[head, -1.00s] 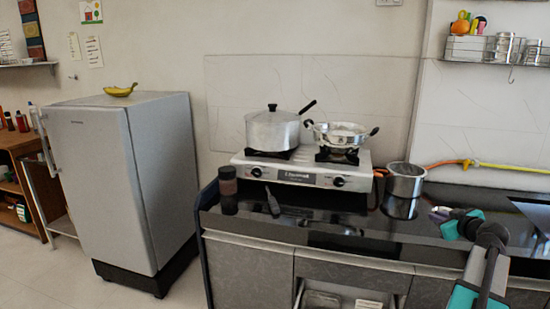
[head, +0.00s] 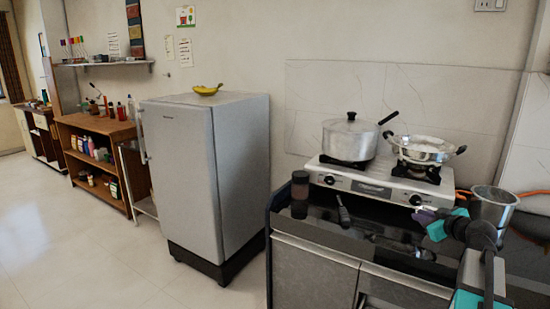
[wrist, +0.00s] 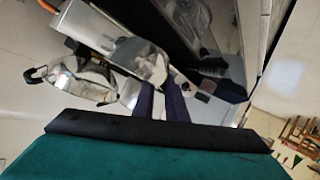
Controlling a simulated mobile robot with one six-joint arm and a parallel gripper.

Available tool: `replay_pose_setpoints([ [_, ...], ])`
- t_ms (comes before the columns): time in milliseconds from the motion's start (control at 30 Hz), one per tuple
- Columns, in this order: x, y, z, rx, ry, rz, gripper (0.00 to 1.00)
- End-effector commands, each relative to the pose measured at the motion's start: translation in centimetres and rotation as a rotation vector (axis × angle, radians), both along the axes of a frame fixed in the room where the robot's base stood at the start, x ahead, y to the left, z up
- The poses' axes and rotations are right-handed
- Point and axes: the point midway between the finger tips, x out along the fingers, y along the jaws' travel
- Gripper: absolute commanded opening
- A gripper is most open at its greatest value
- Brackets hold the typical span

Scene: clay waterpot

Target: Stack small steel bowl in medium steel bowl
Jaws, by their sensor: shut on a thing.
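My gripper (head: 428,216), with purple fingers and teal parts, is at the lower right of the head view, over the dark counter and left of a steel pot. In the wrist view my gripper (wrist: 163,102) is shut on a shiny rounded steel piece, which looks like the small steel bowl (wrist: 142,60). The bowl is held at the fingertips and cannot be made out clearly in the head view. I cannot pick out the medium steel bowl in either view.
A two-burner stove (head: 372,184) holds a lidded pot (head: 347,141) and a two-handled pan (head: 421,152). A tall steel pot (head: 492,208) stands right of the stove. A brown jar (head: 299,186) stands at the counter's left. A fridge (head: 205,185) stands further left, beside open floor.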

Motion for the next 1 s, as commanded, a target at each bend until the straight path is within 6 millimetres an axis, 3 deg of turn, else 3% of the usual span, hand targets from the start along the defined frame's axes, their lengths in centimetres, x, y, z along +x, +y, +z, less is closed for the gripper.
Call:
replay_pose_setpoints([
  [33, 0.7, 1.6, 0.3, 0.000, -0.001, 0.019, 0.00],
  [500, 5.5, 14.7, 1.5, -0.001, 0.000, 0.149, 0.00],
  [1000, 7.7, 28.3, 2.9, -0.001, 0.000, 0.242, 0.00],
])
